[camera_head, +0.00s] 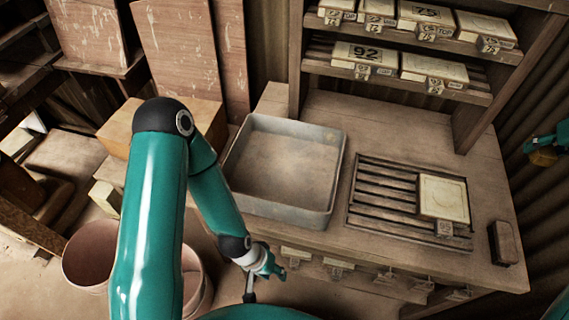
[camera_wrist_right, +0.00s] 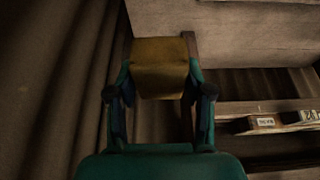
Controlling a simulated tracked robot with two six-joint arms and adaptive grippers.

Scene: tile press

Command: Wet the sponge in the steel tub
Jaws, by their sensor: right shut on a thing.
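The steel tub (camera_head: 285,212) is a grey, square, shallow basin on the bench, left of centre in the head view. Its inside looks brownish; I cannot tell how much water it holds. The sponge (camera_wrist_right: 160,68) is a yellow-brown block between the fingers of my right gripper (camera_wrist_right: 160,85) in the wrist view. In the head view the sponge (camera_head: 543,157) shows small at the right edge, held in the air well to the right of the tub. My left gripper (camera_head: 272,263) hangs below the tub's front side by the bench edge; its finger opening is unclear.
A slatted rack (camera_head: 385,205) bears a pale tile (camera_head: 443,198). A dark brown block (camera_head: 504,243) lies at the bench's right end. A shelf (camera_head: 400,75) with labelled boxes stands behind. A corrugated wall (camera_head: 537,95) closes the right. A bucket (camera_head: 92,252) stands lower left.

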